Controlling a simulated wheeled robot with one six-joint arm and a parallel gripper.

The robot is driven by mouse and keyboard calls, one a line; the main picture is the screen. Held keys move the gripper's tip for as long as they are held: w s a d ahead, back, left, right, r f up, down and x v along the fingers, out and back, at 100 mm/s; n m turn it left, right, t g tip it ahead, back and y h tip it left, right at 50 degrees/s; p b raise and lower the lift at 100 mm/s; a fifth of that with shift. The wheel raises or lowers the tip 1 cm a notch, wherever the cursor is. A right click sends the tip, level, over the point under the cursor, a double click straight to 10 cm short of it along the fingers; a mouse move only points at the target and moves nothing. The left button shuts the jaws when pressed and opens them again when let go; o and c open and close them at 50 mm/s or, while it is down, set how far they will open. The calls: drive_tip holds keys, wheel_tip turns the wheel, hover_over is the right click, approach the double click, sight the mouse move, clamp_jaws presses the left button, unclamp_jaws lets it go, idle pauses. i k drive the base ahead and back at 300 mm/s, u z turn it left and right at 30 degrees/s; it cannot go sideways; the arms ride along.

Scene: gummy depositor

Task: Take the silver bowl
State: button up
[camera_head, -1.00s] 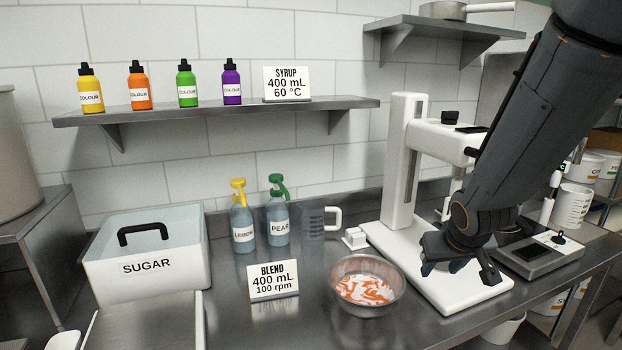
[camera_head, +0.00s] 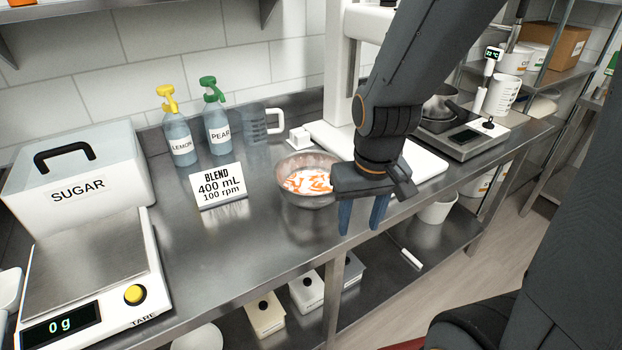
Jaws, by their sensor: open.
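The silver bowl (camera_head: 294,192) stands on the steel counter, with white and orange streaked contents inside. My gripper (camera_head: 361,218) is in front and to the right of the bowl, its blue fingers pointing down and apart. It is open and empty. My gripper's body covers the right part of the bowl in this view. Whether it touches the bowl I cannot tell.
The BLEND sign (camera_head: 217,187) stands left of the bowl. Behind are a measuring jug (camera_head: 258,128) and two spray bottles. The white mixer base (camera_head: 428,165) is right of the bowl. A scale (camera_head: 95,265) reads 0 g at left. The counter's front middle is clear.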

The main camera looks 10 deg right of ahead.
sight(302, 177)
drive_tip(key=z, duration=2.2)
drive_tip(key=k, duration=0.85)
drive_tip(key=u, duration=1.1)
drive_tip(key=i, duration=0.45)
drive_tip(key=u, duration=0.05)
